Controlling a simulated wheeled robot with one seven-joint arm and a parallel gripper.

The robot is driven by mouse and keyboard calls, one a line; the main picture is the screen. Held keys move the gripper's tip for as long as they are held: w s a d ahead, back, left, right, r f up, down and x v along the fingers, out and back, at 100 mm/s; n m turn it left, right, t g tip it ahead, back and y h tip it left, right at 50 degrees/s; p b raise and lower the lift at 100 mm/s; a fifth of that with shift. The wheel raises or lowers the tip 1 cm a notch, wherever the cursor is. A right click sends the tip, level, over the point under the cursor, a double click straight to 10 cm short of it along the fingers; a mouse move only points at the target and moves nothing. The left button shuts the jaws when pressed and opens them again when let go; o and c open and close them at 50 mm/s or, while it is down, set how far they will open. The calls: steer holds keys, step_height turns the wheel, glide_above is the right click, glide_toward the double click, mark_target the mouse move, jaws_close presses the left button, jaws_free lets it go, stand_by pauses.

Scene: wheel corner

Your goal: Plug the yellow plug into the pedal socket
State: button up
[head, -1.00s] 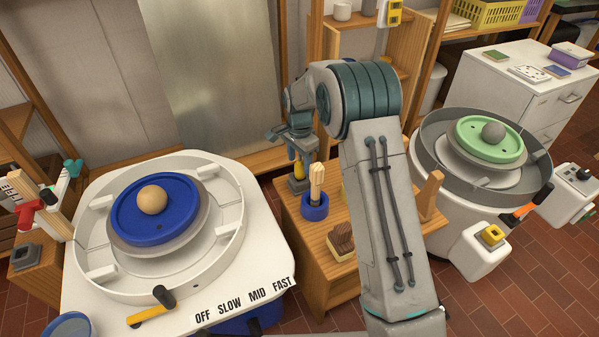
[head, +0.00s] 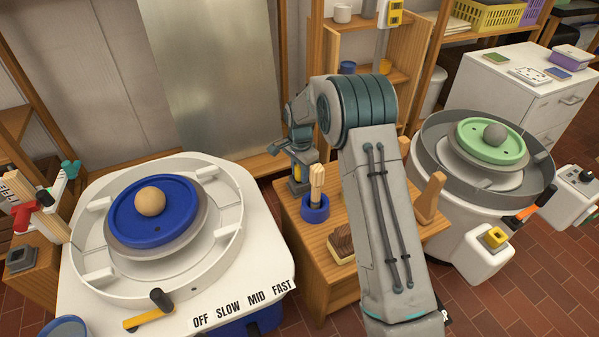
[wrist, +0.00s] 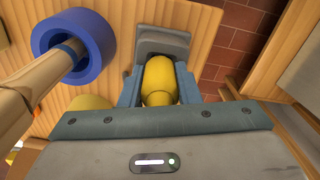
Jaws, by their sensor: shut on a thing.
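The yellow plug (wrist: 158,80) is between the fingers of my gripper (wrist: 157,88) in the wrist view, and the gripper is shut on it. I cannot tell for sure which part is the pedal socket. A grey block with a dark recess (head: 21,257) sits on a wooden box at the far left.
A blue holder with a wooden handle (head: 315,212) stands close to my gripper. A brown brush (head: 341,240) lies on the wooden stand (head: 318,257). The white wheel (head: 240,225) is left, the grey wheel (head: 540,170) right. A yellow-topped white box (head: 483,255) stands front right.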

step_height(320, 180, up, 5)
steer(key=shift+f+p, duration=0.15)
steer(key=shift+p, duration=0.65)
steer(key=w+d+r+p, duration=0.1)
steer(key=w+d+r, duration=0.1)
steer(key=d, duration=0.3)
steer(key=w+d+r+p, duration=0.1)
steer(key=w+d+r, duration=0.1)
steer(key=d+r, duration=0.2)
steer(key=shift+w+d+r, duration=0.15)
steer(key=shift+d, duration=0.8)
steer(key=shift+r+p, duration=2.35)
steer(key=shift+r, duration=0.4)
